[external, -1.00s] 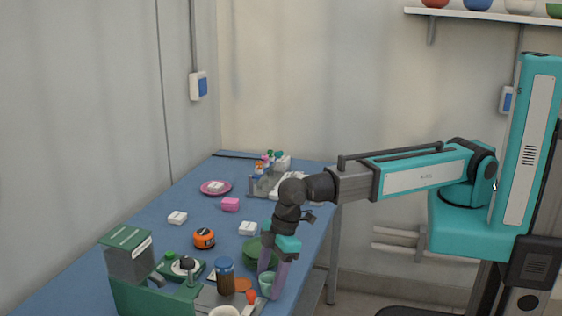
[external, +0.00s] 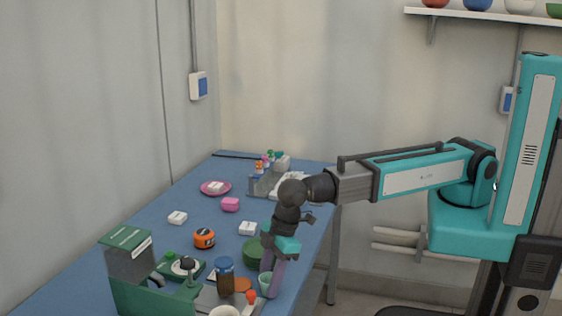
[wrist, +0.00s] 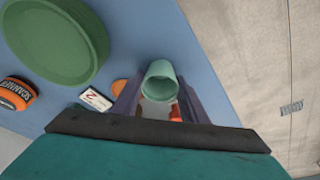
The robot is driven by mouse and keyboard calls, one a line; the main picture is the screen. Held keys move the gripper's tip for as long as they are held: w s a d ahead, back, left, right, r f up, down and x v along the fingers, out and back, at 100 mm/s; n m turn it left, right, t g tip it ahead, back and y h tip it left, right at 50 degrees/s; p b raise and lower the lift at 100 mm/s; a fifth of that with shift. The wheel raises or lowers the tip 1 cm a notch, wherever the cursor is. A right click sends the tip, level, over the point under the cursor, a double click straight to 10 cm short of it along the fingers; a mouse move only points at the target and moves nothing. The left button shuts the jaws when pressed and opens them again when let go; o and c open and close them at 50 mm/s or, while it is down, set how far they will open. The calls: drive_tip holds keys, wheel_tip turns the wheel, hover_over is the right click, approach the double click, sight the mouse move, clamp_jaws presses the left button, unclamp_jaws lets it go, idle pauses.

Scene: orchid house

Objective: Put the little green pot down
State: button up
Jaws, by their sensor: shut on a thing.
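The little green pot (external: 265,284) is a small pale green cup held low over the near right part of the blue table. My gripper (external: 271,280), with purple fingers, is shut on it. In the wrist view the pot (wrist: 160,84) sits between the two fingers of my gripper (wrist: 158,96), its open mouth towards the camera. I cannot tell whether its base touches the table.
A wide green dish (external: 252,252) lies just behind the pot; it also shows in the wrist view (wrist: 52,42). A brown jar with a blue lid (external: 225,277), an orange disc (external: 243,285) and a white cup (external: 224,311) crowd the left. The table's right edge is close.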

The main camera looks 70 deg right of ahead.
drive_tip(key=shift+r, duration=0.1)
wheel_tip(320, 180, up, 10)
drive_tip(key=b, duration=0.2)
idle(0.8)
idle(0.9)
drive_tip(key=w+d+f+n, duration=0.1)
drive_tip(key=w+d, duration=0.1)
drive_tip(key=d, duration=0.2)
drive_tip(key=w+d+f+n, duration=0.1)
drive_tip(key=w+d, duration=0.1)
drive_tip(key=d, duration=0.3)
drive_tip(key=w+d+n+b, duration=0.1)
drive_tip(key=w+d, duration=0.2)
drive_tip(key=d, duration=0.1)
drive_tip(key=shift+w+d+f, duration=0.1)
drive_tip(key=shift+d+f, duration=0.15)
drive_tip(key=shift+f, duration=0.15)
drive_tip(key=w+d+m, duration=0.1)
drive_tip(key=w+d, duration=0.1)
drive_tip(key=d, duration=0.4)
drive_tip(key=w+d+f+m, duration=0.1)
drive_tip(key=w+d, duration=0.1)
drive_tip(key=d, duration=0.4)
drive_tip(key=w+d+f+m+b, duration=0.1)
drive_tip(key=d, duration=0.5)
drive_tip(key=shift+w, duration=0.4)
drive_tip(key=shift+w, duration=0.15)
